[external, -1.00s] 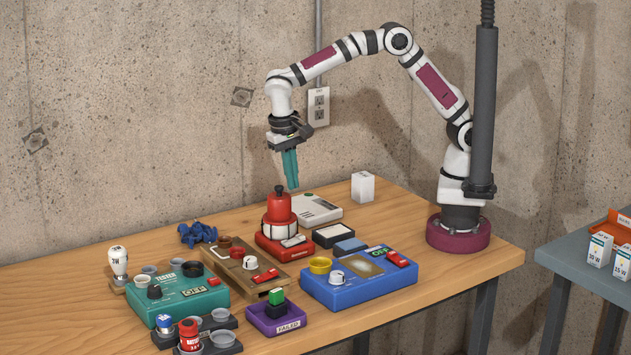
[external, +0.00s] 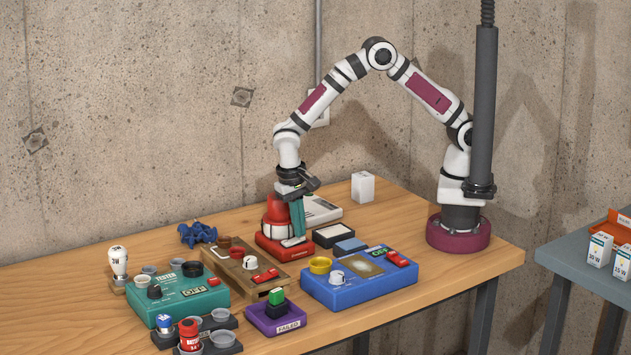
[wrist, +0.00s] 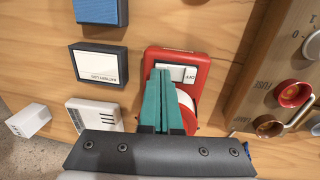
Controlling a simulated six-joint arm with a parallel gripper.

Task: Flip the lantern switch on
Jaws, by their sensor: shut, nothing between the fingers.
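The red lantern (external: 276,215) stands on its red base (external: 268,245) at the middle of the table. Its white switch (wrist: 177,74) is a rocker on the base, with a plate marked OFF beside it in the wrist view. My gripper (external: 299,232) has teal fingers that are shut and empty, pointing down at the switch end of the base. In the wrist view the fingertips (wrist: 161,75) overlap the switch's left end. I cannot tell whether they touch it. The fingers and palm hide much of the lantern body.
A wooden fuse box (external: 240,262) stands close in front of the lantern. A blue box (external: 355,290) is at the front right. A label tray (external: 333,236), a blue block (external: 351,246) and a pale device (external: 322,209) lie to the lantern's right and behind.

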